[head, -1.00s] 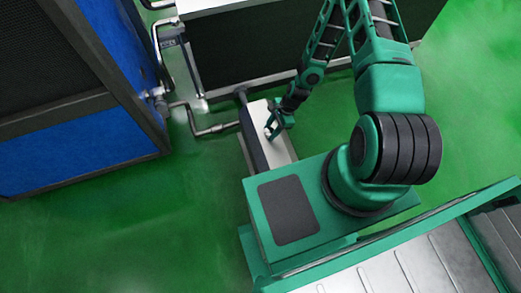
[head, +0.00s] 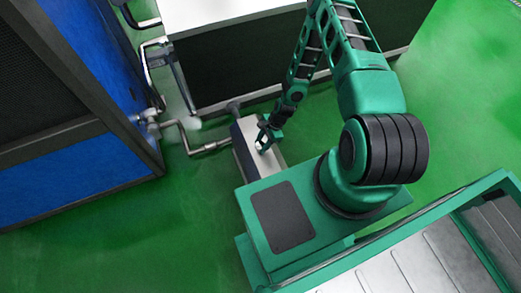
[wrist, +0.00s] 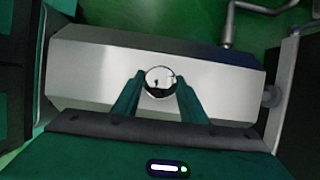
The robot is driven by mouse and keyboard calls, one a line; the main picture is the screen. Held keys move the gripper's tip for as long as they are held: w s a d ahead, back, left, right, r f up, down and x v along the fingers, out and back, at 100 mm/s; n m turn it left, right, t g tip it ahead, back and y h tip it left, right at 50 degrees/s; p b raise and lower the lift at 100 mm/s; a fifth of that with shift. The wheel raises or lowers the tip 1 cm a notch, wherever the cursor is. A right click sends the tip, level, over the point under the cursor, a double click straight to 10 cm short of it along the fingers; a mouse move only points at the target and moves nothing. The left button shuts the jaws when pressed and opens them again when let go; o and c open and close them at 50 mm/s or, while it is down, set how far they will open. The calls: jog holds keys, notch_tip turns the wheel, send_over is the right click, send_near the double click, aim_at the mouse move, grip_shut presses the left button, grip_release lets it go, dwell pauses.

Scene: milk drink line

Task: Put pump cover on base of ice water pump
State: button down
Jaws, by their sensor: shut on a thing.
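The pump cover is a long pale metal box with sloped sides. In the wrist view the cover (wrist: 90,62) lies across the picture, with a round shiny knob (wrist: 160,76) in its middle. My gripper (wrist: 160,90) is shut on this knob, one green finger on each side. In the head view my gripper (head: 264,143) is at the top of the cover (head: 247,127), just in front of my base. The pump base cannot be made out apart from the cover. I cannot tell whether the cover touches it.
A bent metal pipe (head: 208,149) reaches the box's left side from a blue cabinet (head: 82,163). A dark-sided tank (head: 235,75) with a white top stands behind. The green floor (head: 120,240) is clear at the lower left.

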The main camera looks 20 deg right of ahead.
jog(key=shift+f, duration=2.05)
jog(key=c, duration=1.1)
grip_release()
jog(key=s+d+r+n+h, duration=0.15)
jog(key=d+r, duration=0.45)
jog(key=r, duration=0.9)
jog(key=w+d+r+n+h, duration=0.1)
jog(key=d+r+n, duration=0.2)
jog(key=d+r, duration=0.8)
jog(key=s+d+r+n+h, duration=0.1)
jog(key=d+r+n+h, duration=0.15)
jog(key=r, duration=1.65)
jog(key=s+r+n, duration=0.2)
jog(key=s+r, duration=0.6)
jog(key=r, duration=0.5)
jog(key=s+a+r+n, duration=0.2)
jog(key=s+r, duration=0.6)
jog(key=s, duration=0.6)
jog(key=shift+a+r+n+y, duration=0.2)
jog(key=shift+n+y, duration=0.1)
jog(key=shift+y, duration=0.1)
